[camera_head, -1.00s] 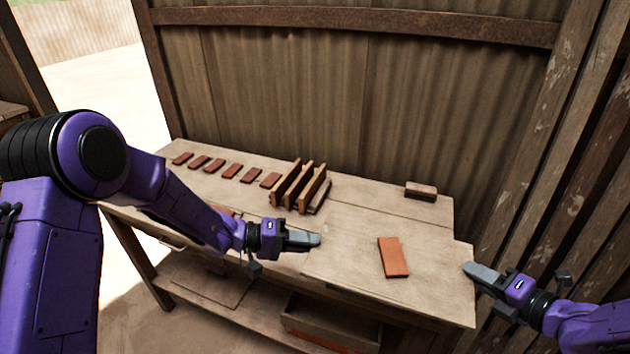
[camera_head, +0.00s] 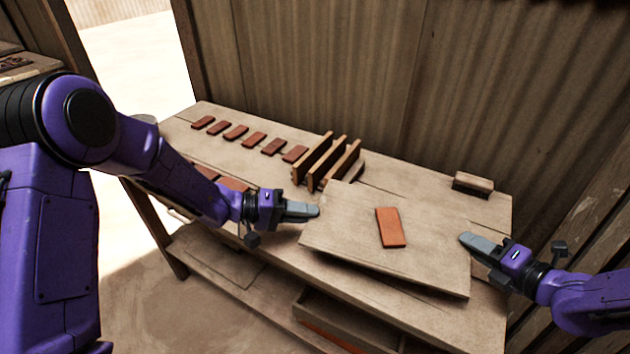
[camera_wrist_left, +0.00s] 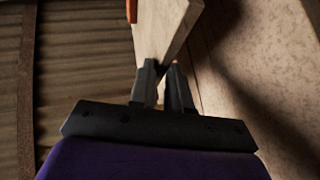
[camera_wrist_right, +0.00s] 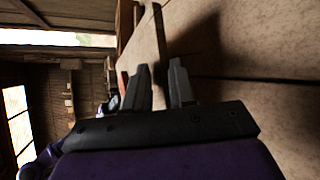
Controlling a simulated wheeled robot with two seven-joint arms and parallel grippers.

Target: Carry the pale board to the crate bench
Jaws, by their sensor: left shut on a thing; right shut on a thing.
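The pale board (camera_head: 345,240) is held between my two grippers above the workbench, with one orange-red tile (camera_head: 390,228) lying flat on it. My left gripper (camera_head: 316,210) is shut on the board's left edge; the left wrist view shows the board (camera_wrist_left: 165,25) between its fingers (camera_wrist_left: 162,82). My right gripper (camera_head: 464,239) is shut on the board's right edge. In the right wrist view the thin board edge (camera_wrist_right: 159,40) runs between the fingers (camera_wrist_right: 160,75). I cannot make out the crate bench for certain.
The workbench (camera_head: 490,210) carries a row of several dark red tiles (camera_head: 254,139), upright wooden slats (camera_head: 330,160) and a small brown block (camera_head: 473,183). A corrugated wall (camera_head: 480,90) stands close behind. Open pale ground (camera_head: 130,60) lies at the left. A shelf and drawer (camera_head: 345,320) sit below.

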